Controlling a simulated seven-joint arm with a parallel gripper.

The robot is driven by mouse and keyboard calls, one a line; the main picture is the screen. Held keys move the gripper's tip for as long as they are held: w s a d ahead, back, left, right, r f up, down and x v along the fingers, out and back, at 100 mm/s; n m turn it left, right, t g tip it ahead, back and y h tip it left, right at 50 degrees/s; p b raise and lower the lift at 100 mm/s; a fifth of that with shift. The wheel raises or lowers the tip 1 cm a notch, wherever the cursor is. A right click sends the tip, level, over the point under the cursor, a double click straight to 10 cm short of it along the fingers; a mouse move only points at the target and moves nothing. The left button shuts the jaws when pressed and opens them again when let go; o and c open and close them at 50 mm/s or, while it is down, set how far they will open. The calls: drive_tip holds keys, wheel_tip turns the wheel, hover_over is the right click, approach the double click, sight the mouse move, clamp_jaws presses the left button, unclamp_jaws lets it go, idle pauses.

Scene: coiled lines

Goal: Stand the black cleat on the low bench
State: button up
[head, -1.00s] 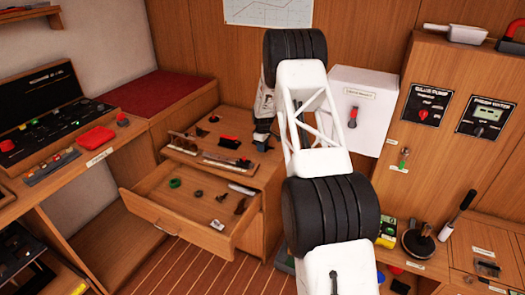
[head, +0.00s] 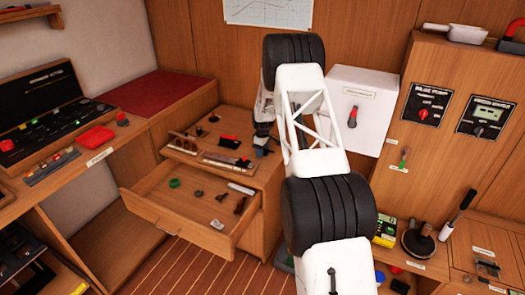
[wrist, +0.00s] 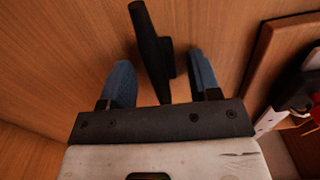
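A black cleat (wrist: 153,45) with a long bar and a short foot shows in the wrist view against a wooden surface. My gripper (wrist: 163,80) has its two blue fingers apart, one on each side of the cleat, with visible gaps. In the head view my gripper (head: 263,148) is at the right end of the drawer cabinet's top (head: 215,125); I cannot make out the cleat there. A low wooden bench-like surface (head: 432,268) is at the lower right; no label I can read names it the low bench.
An open drawer (head: 170,215) with several small parts juts out below the cabinet top. Dark and red-handled items (head: 228,142) lie left of my gripper. A round dark pot (head: 417,243) and a yellow-green box (head: 386,232) crowd the lower right surface.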

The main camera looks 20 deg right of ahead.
wheel_tip(320, 180, up, 12)
drive_tip(key=shift+r, duration=0.15)
idle(0.8)
idle(0.6)
